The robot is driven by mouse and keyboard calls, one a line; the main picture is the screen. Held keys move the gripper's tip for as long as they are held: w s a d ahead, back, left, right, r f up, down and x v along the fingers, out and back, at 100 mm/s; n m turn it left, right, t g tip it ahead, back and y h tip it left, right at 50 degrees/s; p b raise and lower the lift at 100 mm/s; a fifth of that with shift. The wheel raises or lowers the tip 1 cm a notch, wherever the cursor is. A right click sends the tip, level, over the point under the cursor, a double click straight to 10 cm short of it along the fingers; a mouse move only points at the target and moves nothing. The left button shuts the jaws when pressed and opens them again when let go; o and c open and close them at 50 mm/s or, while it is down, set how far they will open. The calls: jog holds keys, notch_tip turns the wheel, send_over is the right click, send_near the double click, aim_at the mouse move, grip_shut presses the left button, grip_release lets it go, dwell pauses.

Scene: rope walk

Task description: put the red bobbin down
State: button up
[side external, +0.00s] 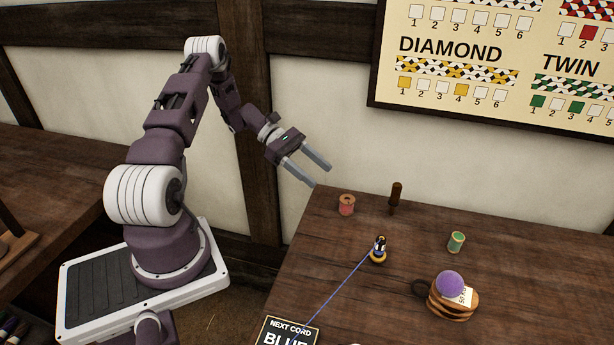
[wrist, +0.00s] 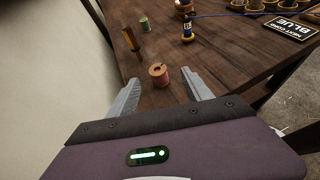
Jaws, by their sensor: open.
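The red bobbin (side external: 346,204) stands upright on the dark wooden table (side external: 330,265), near its back left edge. It also shows in the wrist view (wrist: 159,75), ahead of my fingers and between their lines. My gripper (side external: 316,176) is open and empty, up and to the left of the bobbin in the side view. In the wrist view the two grey fingers of my gripper (wrist: 161,96) are spread wide, with nothing held between them. The bobbin's wooden top with its centre hole is visible, and no finger appears to touch it.
A sign (side external: 287,333) lies at the front.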

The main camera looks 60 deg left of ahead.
jog(key=s+d+r+m+g+y, duration=0.3)
jog(key=d+r+m, duration=0.3)
jog(key=d+r, duration=0.3)
jog(key=s+d+r+m+g+y, duration=0.3)
jog(key=d+r+m, duration=0.3)
jog(key=d+r, duration=0.3)
jog(key=s+d+r+m+t+y, duration=0.2)
jog(key=s+m, duration=0.3)
jog(key=s, duration=0.3)
jog(key=s+d+r+m+t+y, duration=0.3)
jog(key=s+r+m, duration=0.2)
jog(key=s, duration=0.4)
jog(key=shift+r+m, duration=0.15)
jog(key=shift+m, duration=0.35)
